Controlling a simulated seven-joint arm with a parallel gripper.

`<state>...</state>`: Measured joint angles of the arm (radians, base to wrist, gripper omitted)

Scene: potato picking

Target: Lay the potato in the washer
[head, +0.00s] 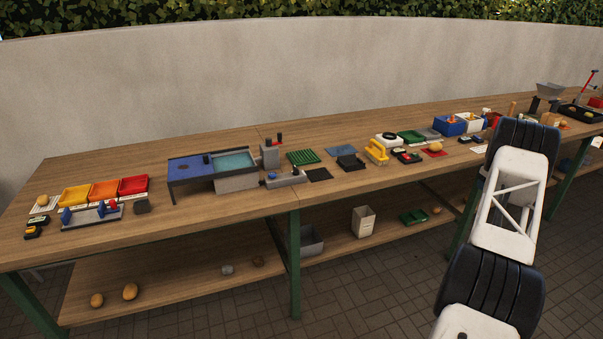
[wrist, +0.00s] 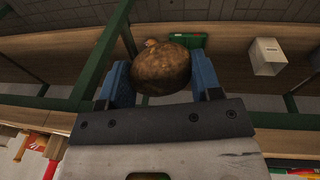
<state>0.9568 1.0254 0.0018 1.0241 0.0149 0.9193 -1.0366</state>
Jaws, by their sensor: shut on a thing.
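My gripper (wrist: 161,74) shows in the wrist view with its two blue fingers on either side of a brown, roundish potato (wrist: 161,70). It is shut on the potato, which sits between the fingertips and above the lower shelf in that view. In the head view the gripper and the held potato cannot be made out; only my arm shows at the right. A grey basin with teal water (head: 235,162), which looks like the washer, stands on the table left of the middle, joined to a blue-topped tray (head: 190,167). The washer cannot be made out in the wrist view.
A white bin (head: 363,221) and a green tray (head: 413,216) stand on the lower shelf. Loose potatoes (head: 130,291) lie at its left. Yellow, orange and red bins (head: 104,191) stand at the tabletop's left. A green table leg (head: 294,262) stands below the front edge.

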